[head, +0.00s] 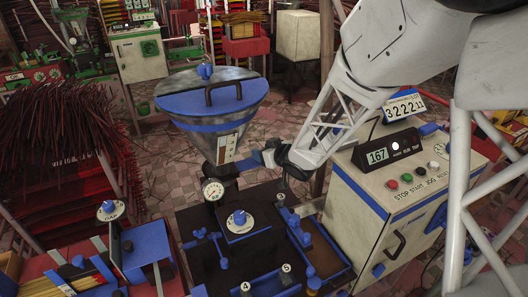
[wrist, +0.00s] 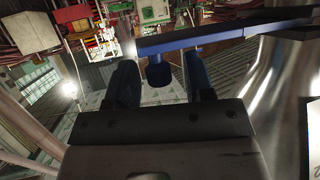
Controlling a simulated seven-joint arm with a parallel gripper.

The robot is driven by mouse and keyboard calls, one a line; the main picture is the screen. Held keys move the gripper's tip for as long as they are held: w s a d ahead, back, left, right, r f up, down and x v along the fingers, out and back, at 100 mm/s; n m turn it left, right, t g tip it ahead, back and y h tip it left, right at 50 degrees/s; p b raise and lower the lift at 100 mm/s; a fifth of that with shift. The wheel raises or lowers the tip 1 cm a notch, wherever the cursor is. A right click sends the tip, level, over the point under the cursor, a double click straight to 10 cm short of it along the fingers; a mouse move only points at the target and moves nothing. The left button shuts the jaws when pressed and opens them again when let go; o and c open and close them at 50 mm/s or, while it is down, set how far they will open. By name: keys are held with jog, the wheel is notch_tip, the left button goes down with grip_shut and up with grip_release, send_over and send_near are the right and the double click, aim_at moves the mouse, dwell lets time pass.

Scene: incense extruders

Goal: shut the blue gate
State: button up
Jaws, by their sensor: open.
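The blue gate shows in the wrist view as a flat blue bar (wrist: 225,38) with a short blue knob on its underside. It also shows in the head view as a blue piece (head: 245,164) at the lower right of the steel hopper (head: 212,100). My gripper (head: 268,158) is beside it, to the right of the hopper's neck. In the wrist view, my gripper (wrist: 161,82) is open, with one dark finger on each side of the knob. I cannot tell whether either finger touches the knob.
Below are a pressure gauge (head: 213,190) and the dark extruder bed with blue knobs. A control cabinet (head: 385,205) with buttons and a display stands close on the right. Incense bundles (head: 60,135) fill the left. Tiled floor is free behind the hopper.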

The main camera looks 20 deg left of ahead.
aim_at(249, 163)
jog(key=shift+c, duration=0.5)
grip_shut()
jog(key=shift+s+a, duration=1.9)
jog(key=shift+s, duration=0.05)
jog(key=shift+o, duration=0.5)
grip_release()
jog(key=shift+a, duration=0.1)
jog(key=shift+w, duration=0.1)
